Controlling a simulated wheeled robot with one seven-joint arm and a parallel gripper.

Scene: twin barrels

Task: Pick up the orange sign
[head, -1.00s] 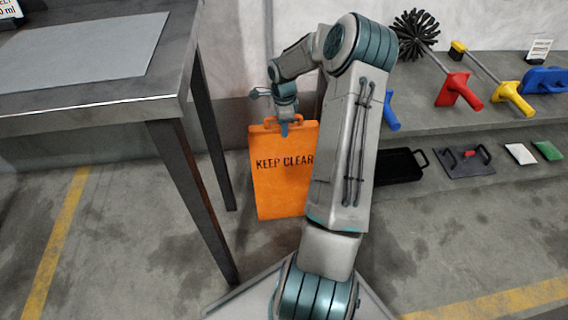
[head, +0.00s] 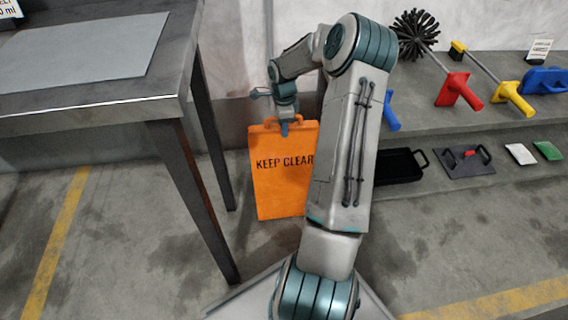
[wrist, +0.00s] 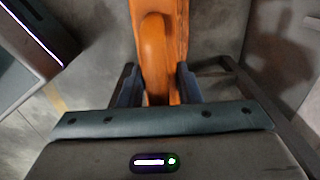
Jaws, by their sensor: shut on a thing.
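The orange sign (head: 280,185) reads "KEEP CLEAR" and hangs upright between the table and the shelf; my arm hides its right edge. In the head view my gripper (head: 284,130) is at the handle on the sign's top edge. In the wrist view the sign's orange handle (wrist: 156,60) runs between the two dark fingers of my gripper (wrist: 158,88), which are shut on it. I cannot tell for sure whether the sign's lower edge touches the floor.
A metal table (head: 90,108) with a grey mat stands at the left, its legs close to the sign. At the right, a low shelf (head: 440,120) holds brushes, a black tray (head: 398,166) and pads. Open floor lies in front, with yellow lines.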

